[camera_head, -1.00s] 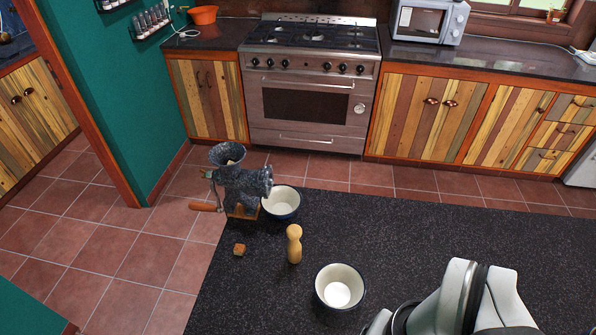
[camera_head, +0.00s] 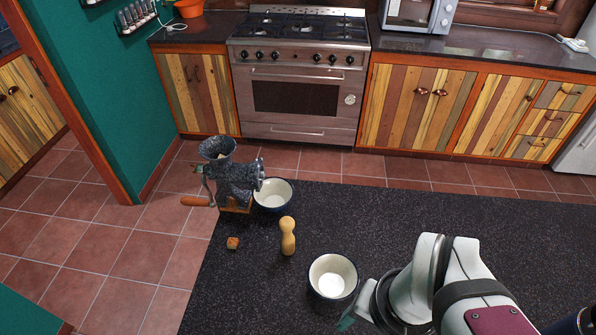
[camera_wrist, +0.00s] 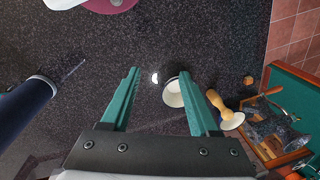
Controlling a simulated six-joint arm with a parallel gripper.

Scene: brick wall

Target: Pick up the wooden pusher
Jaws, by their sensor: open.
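The wooden pusher (camera_head: 288,237) is a pale yellow, peg-like piece with a rounded top. It stands upright on the dark speckled counter, left of the near white bowl. In the wrist view the pusher (camera_wrist: 219,106) shows at the right, just outside the right finger. My gripper (camera_wrist: 158,73) is open with two teal fingers and nothing held between them. In the head view only a bit of teal finger (camera_head: 346,322) shows, in front of the near bowl and apart from the pusher.
The near bowl (camera_head: 333,277) stands close to my gripper. A meat grinder (camera_head: 236,183) and a second bowl (camera_head: 272,194) stand behind the pusher. A small brown cube (camera_head: 233,242) lies left of it. The counter (camera_head: 420,205) is clear at the back right.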

